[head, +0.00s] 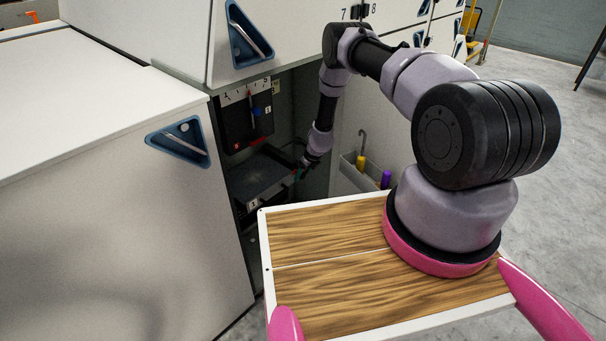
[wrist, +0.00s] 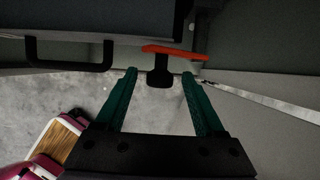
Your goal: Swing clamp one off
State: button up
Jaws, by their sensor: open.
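My gripper (head: 299,171) reaches into the open bay of the machine in the head view. In the wrist view its two green fingers (wrist: 159,76) are spread open and empty. Ahead of them is a short black handle (wrist: 160,70) with an orange-red bar (wrist: 175,51) across its top. This looks like a clamp, but its number cannot be read. The handle's lower end shows between the fingertips; whether they touch it I cannot tell. In the head view the clamp is too small or hidden behind my gripper to make out.
A dark box (head: 262,178) fills the lower bay, below a black panel (head: 240,125) with red and blue parts. A black loop handle (wrist: 70,66) shows in the wrist view. A bin (head: 362,180) with yellow and purple tools hangs at right. Machine walls close in on both sides.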

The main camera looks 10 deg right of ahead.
grip_shut()
dwell(1.5)
